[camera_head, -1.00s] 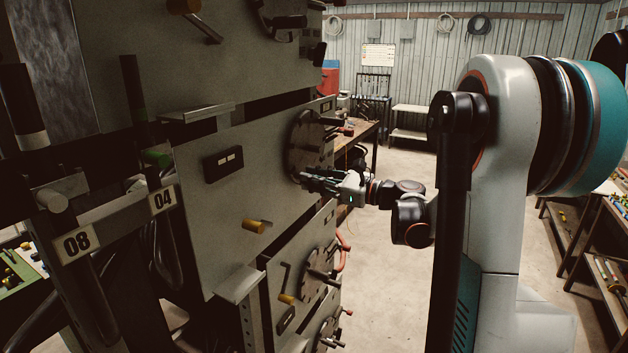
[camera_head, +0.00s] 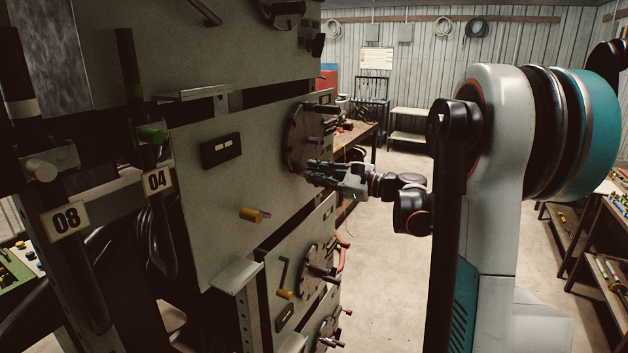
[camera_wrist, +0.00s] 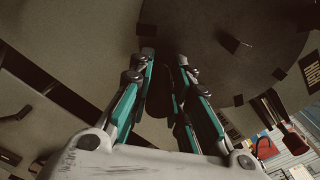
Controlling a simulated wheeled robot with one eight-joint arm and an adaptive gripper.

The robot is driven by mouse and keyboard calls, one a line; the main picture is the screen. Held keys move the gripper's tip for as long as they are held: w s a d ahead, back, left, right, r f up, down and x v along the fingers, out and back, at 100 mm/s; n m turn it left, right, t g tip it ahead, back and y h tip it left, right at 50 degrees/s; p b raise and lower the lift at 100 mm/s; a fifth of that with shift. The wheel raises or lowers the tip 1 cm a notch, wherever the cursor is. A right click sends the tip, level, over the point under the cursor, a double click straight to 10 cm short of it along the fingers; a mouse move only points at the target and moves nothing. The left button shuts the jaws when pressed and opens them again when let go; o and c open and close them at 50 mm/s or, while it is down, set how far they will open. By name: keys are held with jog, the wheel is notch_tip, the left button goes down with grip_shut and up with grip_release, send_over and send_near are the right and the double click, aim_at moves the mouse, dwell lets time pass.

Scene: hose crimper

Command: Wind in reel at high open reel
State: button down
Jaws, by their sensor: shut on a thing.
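The upper open reel is a dark round disc (camera_head: 298,138) on the side of the grey cabinet, with several short pegs standing out from it. It fills the upper right of the wrist view (camera_wrist: 225,35). My gripper (camera_head: 310,168) is at the lower edge of this disc. In the wrist view my gripper's two teal-edged fingers (camera_wrist: 163,62) are closed in on a dark handle (camera_wrist: 160,98) in front of the disc. The handle's far end and its joint to the disc are mostly hidden by the fingers.
A lower reel (camera_head: 316,270) sits below on the same cabinet. A yellow-tipped knob (camera_head: 254,215) sticks out of the grey panel. A workbench (camera_head: 358,135) stands behind the cabinet. The floor (camera_head: 385,290) between the cabinet and my body is clear.

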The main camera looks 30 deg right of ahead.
jog(key=w+d+n+b, duration=0.1)
jog(key=d+n, duration=0.1)
jog(key=n, duration=0.1)
jog(key=w+d+n+b, duration=0.1)
jog(key=d+n, duration=0.1)
jog(key=n, duration=0.1)
jog(key=w+d+n+b, duration=0.1)
jog(key=d+n, duration=0.1)
jog(key=n, duration=0.1)
jog(key=shift+w+d+r+n, duration=0.35)
jog(key=shift+r+n, duration=0.05)
jog(key=shift+w+d+r+b, duration=0.2)
jog(key=shift+d+r+b, duration=0.1)
jog(key=c, duration=1.5)
grip_release()
